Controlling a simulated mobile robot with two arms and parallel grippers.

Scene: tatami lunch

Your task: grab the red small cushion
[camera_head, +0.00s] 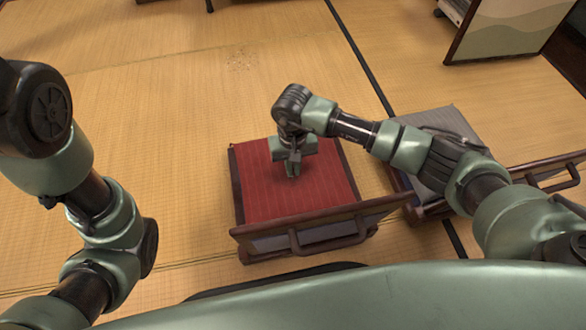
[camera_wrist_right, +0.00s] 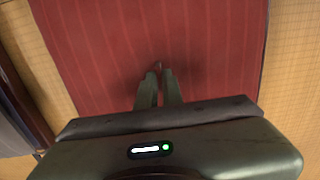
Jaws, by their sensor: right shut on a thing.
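The red small cushion (camera_head: 258,197) lies on the seat of a low, dark-framed floor chair in the middle of the head view. It also fills most of the right wrist view (camera_wrist_right: 200,45), with faint stripes. My right gripper (camera_head: 292,172) points down onto the middle of the cushion, its fingers shut on the cushion's fabric. In the right wrist view the fingertips (camera_wrist_right: 158,68) are close together against the red surface. My left arm (camera_head: 100,215) shows at the left, but its gripper is out of view.
The chair's dark backrest (camera_head: 320,230) stands on the near side of the cushion. A second chair with a grey cushion (camera_head: 440,125) is to the right, under my right arm. A panel (camera_head: 505,30) stands at the upper right. The tatami floor (camera_head: 170,110) at upper left is clear.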

